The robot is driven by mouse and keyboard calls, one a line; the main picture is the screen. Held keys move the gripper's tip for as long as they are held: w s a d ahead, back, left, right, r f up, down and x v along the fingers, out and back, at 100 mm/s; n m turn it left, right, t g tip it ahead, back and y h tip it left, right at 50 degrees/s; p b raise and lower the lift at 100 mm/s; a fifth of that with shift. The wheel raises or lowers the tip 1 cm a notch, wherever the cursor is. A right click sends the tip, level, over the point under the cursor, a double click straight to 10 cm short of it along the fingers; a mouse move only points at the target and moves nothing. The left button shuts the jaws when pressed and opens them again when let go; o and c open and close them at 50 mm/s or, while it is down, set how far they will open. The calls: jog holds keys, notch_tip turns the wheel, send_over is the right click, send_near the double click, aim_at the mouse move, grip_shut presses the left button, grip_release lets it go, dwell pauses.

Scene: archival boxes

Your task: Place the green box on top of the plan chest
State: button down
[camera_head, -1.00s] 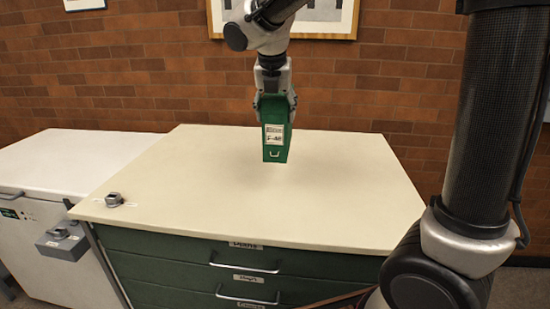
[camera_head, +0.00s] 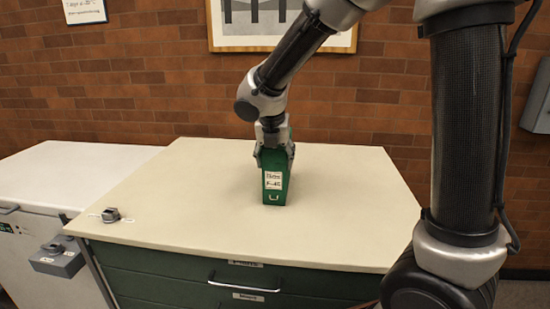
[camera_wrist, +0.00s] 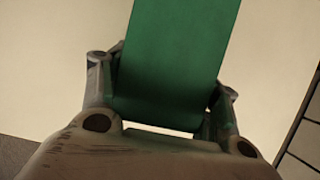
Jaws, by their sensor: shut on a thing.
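The green box (camera_head: 275,190) stands upright at the middle of the plan chest's pale top (camera_head: 185,195) in the head view. Its white label and small pull face me. Its base looks to be at the top surface; whether it bears full weight there I cannot tell. My gripper (camera_head: 273,155) comes from above and is shut on the upper part of the green box, one finger on each side. In the wrist view the green box (camera_wrist: 175,65) fills the middle between my fingers, with the pale top behind it. The plan chest's green drawers (camera_head: 190,275) show below.
A small grey device (camera_head: 110,215) lies at the left front of the chest top. A white cabinet (camera_head: 80,165) with a grey latch box (camera_head: 58,257) stands to the left. A brick wall (camera_head: 150,80) with a framed picture (camera_head: 270,25) is behind. Much of the top is clear.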

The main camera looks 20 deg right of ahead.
jog(key=shift+c, duration=1.8)
grip_release()
